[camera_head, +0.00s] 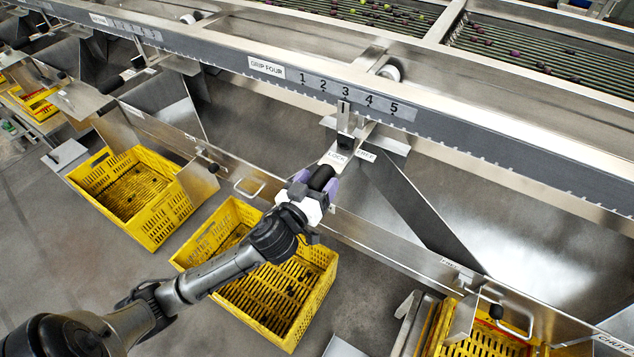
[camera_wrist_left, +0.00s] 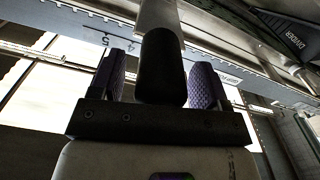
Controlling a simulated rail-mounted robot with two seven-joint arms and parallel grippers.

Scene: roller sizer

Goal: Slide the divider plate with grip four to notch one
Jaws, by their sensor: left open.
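The grip-four handle, a black cylinder (camera_head: 321,177), stands out from a metal carriage (camera_head: 347,120) under the rail. The carriage's pointer sits below the number 3 on the scale strip (camera_head: 360,97) marked GRIP FOUR. A dark divider plate (camera_head: 415,208) runs from the carriage down to the right. My left gripper (camera_head: 318,187) is open, with its purple fingers on either side of the black handle. In the left wrist view the handle (camera_wrist_left: 162,68) lies between the fingers (camera_wrist_left: 157,82), with gaps beside it. My right gripper is not in view.
LOCK (camera_head: 338,156) and FREE (camera_head: 367,155) labels sit beside the handle. The long toothed rail (camera_head: 240,65) spans the view. Yellow crates (camera_head: 135,195) stand below the chutes, one (camera_head: 300,320) under my left arm. A low metal wall (camera_head: 390,240) with wire handles borders the chutes.

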